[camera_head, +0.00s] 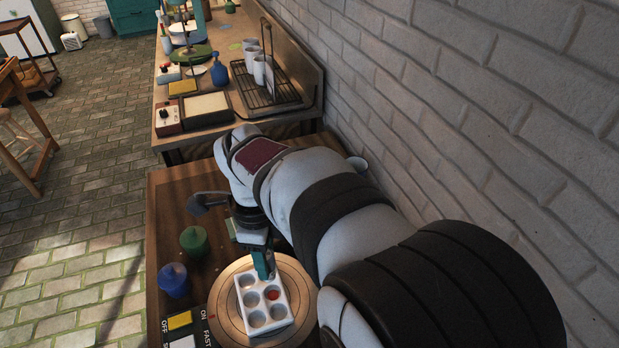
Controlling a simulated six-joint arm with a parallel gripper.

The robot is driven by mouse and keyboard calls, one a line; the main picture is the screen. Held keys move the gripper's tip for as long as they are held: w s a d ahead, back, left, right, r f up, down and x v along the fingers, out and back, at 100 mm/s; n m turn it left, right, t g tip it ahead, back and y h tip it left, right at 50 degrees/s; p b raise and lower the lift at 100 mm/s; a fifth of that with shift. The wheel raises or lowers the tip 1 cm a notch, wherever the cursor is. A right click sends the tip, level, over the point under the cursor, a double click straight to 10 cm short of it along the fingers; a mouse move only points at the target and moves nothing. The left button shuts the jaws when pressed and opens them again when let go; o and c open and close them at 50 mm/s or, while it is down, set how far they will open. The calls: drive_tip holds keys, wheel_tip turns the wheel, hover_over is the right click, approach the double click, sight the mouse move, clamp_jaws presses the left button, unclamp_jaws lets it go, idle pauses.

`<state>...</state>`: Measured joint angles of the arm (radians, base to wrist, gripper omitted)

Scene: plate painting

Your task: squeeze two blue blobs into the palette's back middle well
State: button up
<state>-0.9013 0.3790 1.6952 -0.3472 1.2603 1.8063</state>
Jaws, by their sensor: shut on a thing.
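The white palette (265,325) lies on a round turntable and has two columns of round wells. A red blob (272,295) sits in the middle well of the right column. I make out no blue paint in the wells that show. My gripper (263,266), with teal at its tip, points down over the palette's back end and partly covers the back wells. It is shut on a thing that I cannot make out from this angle. A blue pot (173,281) and a green pot (194,243) stand on the table left of the turntable.
The wooden turntable (228,322) stands near a switch panel (182,322) marked ON, OFF and FAST. A brick wall (480,110) closes the right side. A bench with a rack (265,95) and cups stands behind. The table's left edge drops to the floor.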

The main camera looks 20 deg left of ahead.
drive_tip(key=shift+f, duration=2)
drive_tip(key=o, duration=0.3)
clamp_jaws()
drive_tip(key=shift+c, duration=1.5)
unclamp_jaws()
drive_tip(key=o, duration=0.3)
drive_tip(key=c, duration=0.3)
